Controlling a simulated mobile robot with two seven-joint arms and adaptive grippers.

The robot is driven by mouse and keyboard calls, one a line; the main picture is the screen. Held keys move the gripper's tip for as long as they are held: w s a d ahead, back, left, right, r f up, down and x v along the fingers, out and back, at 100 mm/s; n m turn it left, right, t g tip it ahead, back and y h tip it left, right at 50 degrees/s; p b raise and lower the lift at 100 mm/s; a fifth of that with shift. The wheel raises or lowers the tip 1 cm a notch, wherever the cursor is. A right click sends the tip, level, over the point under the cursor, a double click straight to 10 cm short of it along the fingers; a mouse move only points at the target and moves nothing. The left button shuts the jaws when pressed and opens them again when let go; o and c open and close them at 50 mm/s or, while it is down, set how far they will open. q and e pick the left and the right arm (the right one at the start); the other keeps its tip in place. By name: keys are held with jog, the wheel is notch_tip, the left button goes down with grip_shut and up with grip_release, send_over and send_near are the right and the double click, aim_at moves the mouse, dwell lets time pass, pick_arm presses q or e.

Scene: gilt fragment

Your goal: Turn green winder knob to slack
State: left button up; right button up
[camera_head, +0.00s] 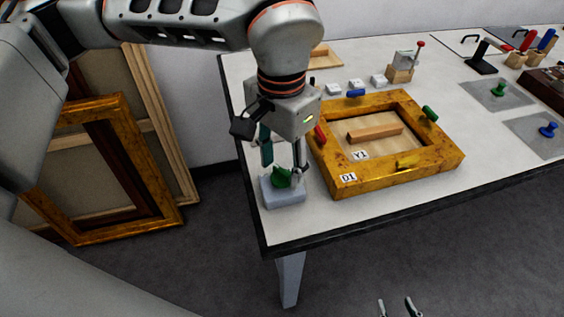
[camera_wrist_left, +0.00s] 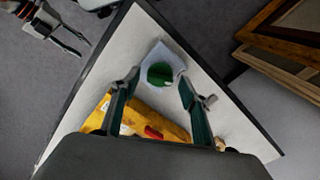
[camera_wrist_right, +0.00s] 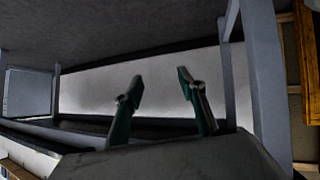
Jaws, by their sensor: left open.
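The green winder knob (camera_head: 281,177) sits on a pale grey block (camera_head: 285,197) at the table's near left corner. In the left wrist view the round green knob (camera_wrist_left: 160,74) lies between and just beyond the fingertips. My left gripper (camera_head: 284,165) is open and points down over the knob, one finger on each side. I cannot tell whether a finger touches it. My right gripper (camera_head: 397,306) is low in front of the table at the bottom edge. In the right wrist view its fingers (camera_wrist_right: 160,85) are apart with nothing between them.
A gilt frame (camera_head: 450,157) with coloured clamps and a wooden bar (camera_head: 375,133) lies right of the knob. Small white blocks (camera_head: 356,85) and a red-handled device (camera_head: 402,68) stand behind. Picture frames (camera_head: 165,215) lean at the left. The table's front strip is clear.

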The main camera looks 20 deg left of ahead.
pick_arm(q)
jog(key=c, duration=1.1)
